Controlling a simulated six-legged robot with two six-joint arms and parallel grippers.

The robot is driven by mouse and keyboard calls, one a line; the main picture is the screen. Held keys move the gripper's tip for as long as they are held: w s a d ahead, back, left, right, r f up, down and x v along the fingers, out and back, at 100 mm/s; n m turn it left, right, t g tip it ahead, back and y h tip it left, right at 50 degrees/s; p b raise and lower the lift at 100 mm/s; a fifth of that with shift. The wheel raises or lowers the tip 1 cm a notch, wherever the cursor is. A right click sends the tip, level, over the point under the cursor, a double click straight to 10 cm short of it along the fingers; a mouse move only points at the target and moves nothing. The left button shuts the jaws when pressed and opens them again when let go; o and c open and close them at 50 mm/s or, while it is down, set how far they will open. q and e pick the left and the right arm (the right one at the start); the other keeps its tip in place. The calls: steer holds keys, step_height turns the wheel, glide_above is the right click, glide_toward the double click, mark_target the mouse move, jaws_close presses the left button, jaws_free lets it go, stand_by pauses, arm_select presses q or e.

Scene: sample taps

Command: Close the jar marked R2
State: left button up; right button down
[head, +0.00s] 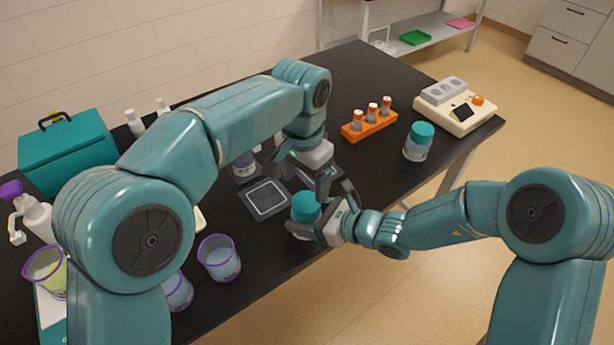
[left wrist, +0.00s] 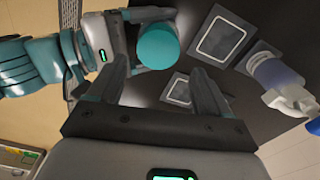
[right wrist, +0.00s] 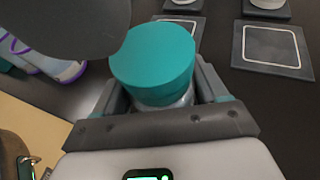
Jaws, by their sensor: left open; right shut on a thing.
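A clear jar with a teal lid (head: 306,207) is in my right gripper (head: 318,222) near the table's front edge. The right wrist view shows the lid (right wrist: 153,57) on top of the jar body (right wrist: 165,98), which is between the fingers. I cannot tell if the lid is tight, and no R2 mark is readable. My left gripper (head: 304,174) is open just above and behind that jar, its fingers pointing toward it. In the left wrist view the lid (left wrist: 158,47) shows beyond the open fingers. Another teal-lidded jar (head: 418,142) stands at the right.
Dark square pads (head: 266,198) lie left of the held jar, with a purple-tinted container (head: 243,166) behind. An orange vial rack (head: 369,124) and a cream device (head: 456,106) stand at the back right. Beakers (head: 219,258) stand at the front left.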

arm_select(q)
steer(key=n, duration=0.1)
steer(key=r+n, duration=0.1)
steer(key=shift+w+a+r+n, duration=0.1)
steer(key=shift+a+n, duration=0.1)
steer(key=shift+n, duration=0.1)
steer(key=n, duration=0.5)
steer(key=shift+r, duration=0.1)
steer(key=n, duration=0.5)
steer(key=shift+d, duration=0.2)
steer(key=n, duration=0.3)
steer(key=shift+r, duration=0.1)
steer(key=n, duration=0.5)
steer(key=shift+r, duration=0.1)
steer(key=n, duration=0.2)
steer(key=shift+n, duration=0.4)
steer(key=n, duration=0.5)
steer(key=shift+d+r+n, duration=0.1)
steer(key=shift+r+n, duration=0.05)
steer(key=shift+n, duration=0.25)
